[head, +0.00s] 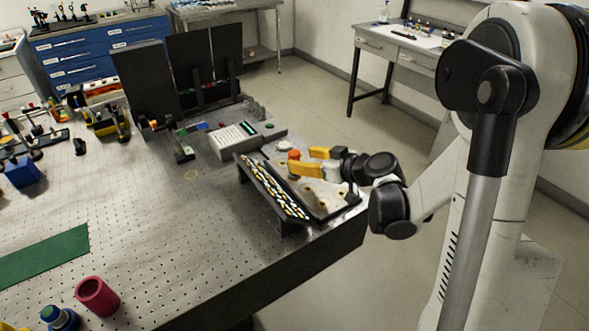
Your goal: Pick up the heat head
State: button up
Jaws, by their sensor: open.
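A small part with an orange-red top (293,155) stands near the bench's right side; it looks most like the heat head, but I cannot be sure. My gripper (301,160) reaches in from the right with two yellow fingers. The fingers are open, and their tips are close to the orange-topped part. I cannot tell whether they touch it or only overlap it in the picture. The part's lower body is partly hidden by the near finger.
A pale plate with holes (323,202) lies under my gripper. A long dark rack (262,193) with a striped face stands on its left. A grey instrument box (234,140) and black panels (146,78) are behind.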

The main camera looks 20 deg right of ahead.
aim_at(299, 157)
jog(key=b+x, duration=0.1)
jog(key=x, duration=0.3)
jog(key=shift+w+f+b, duration=0.25)
jog(key=shift+w+b, duration=0.1)
jog(key=shift+r, duration=0.1)
jog(key=shift+s, duration=0.1)
grip_shut()
jog(key=shift+r, duration=0.1)
